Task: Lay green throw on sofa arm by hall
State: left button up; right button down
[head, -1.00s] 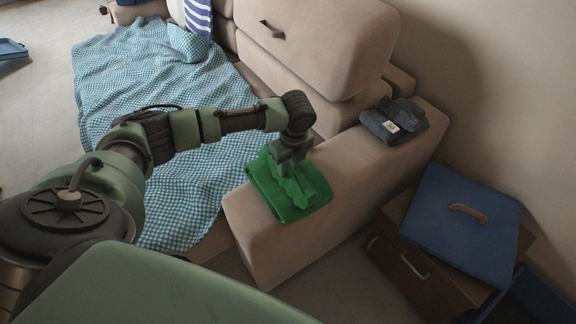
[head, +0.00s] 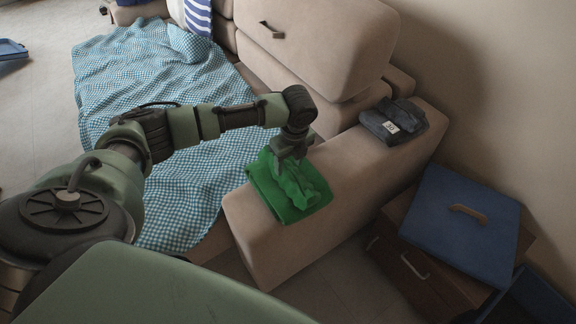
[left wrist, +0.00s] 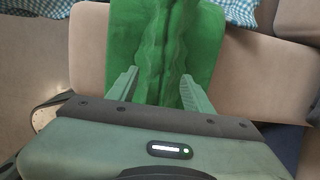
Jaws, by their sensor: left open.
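The green throw (head: 289,190) lies folded on the near end of the beige sofa arm (head: 262,232), draped a little over its left edge. Its top is wrinkled, with a raised ridge. My left gripper (head: 287,150) is just above the throw, pointing down. In the left wrist view the two fingers (left wrist: 157,90) are apart, with the ridge of the throw (left wrist: 158,45) between and beyond them. Whether the fingertips touch the cloth is hard to tell. My right gripper does not show.
A folded dark garment (head: 393,121) lies farther back on the same arm. A blue checked blanket (head: 150,85) covers the seat. A wooden cabinet (head: 405,262) with a blue lid (head: 462,222) on top stands right of the arm, beside a dark blue bin (head: 530,300).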

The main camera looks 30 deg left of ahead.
pick_arm(q)
notch_tip(320, 180, up, 10)
jog(key=d, duration=0.1)
jog(key=shift+s+d+p, duration=0.2)
jog(key=shift+s+p, duration=0.1)
